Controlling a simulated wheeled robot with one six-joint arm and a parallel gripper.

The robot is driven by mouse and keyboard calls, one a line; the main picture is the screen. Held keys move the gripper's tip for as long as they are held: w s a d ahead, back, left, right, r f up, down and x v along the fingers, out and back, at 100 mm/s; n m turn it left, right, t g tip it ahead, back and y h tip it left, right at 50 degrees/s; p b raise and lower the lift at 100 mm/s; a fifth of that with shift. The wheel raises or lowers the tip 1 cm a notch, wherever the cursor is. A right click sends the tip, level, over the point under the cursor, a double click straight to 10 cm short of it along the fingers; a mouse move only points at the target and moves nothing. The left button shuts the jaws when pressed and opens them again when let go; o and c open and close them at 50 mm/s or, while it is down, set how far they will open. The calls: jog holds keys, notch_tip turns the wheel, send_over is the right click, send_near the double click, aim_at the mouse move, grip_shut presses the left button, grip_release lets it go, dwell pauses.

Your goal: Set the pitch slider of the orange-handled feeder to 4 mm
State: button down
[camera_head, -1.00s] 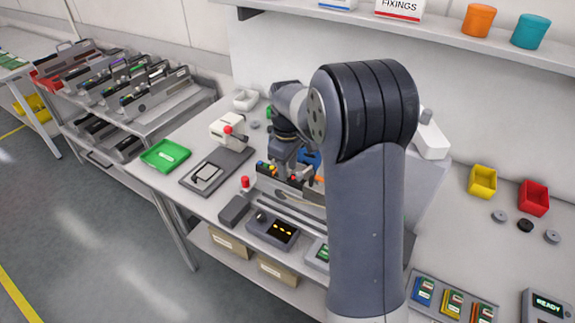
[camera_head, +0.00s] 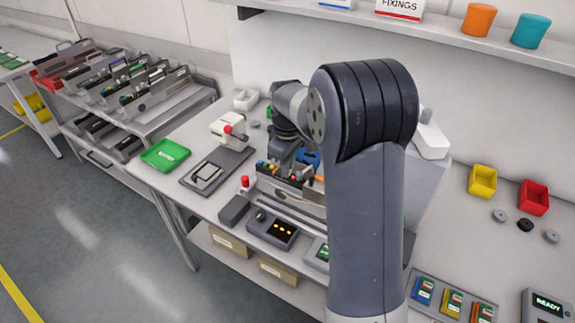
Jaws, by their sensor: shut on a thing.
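My gripper (camera_head: 281,160) points down at a dark feeder (camera_head: 290,184) on the workbench. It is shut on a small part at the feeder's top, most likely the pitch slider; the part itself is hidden. Small coloured marks, blue, yellow, orange and red, show along the feeder's top beside the fingers. An orange piece, likely the orange handle (camera_head: 319,179), shows at the feeder's right end, partly behind my arm. The slider's scale is too small to read.
A green tray (camera_head: 165,155), a white press with a red knob (camera_head: 230,130) and a control box (camera_head: 272,229) stand around the feeder. A trolley with several feeders (camera_head: 150,85) is at left. My arm hides the bench's middle.

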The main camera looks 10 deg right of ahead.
jog(key=shift+w+a, duration=0.55)
jog(key=c, duration=1.4)
grip_release()
jog(key=shift+c, duration=0.2)
notch_tip(320, 180, up, 11)
jog(key=shift+b, duration=0.3)
jog(key=shift+f, duration=0.2)
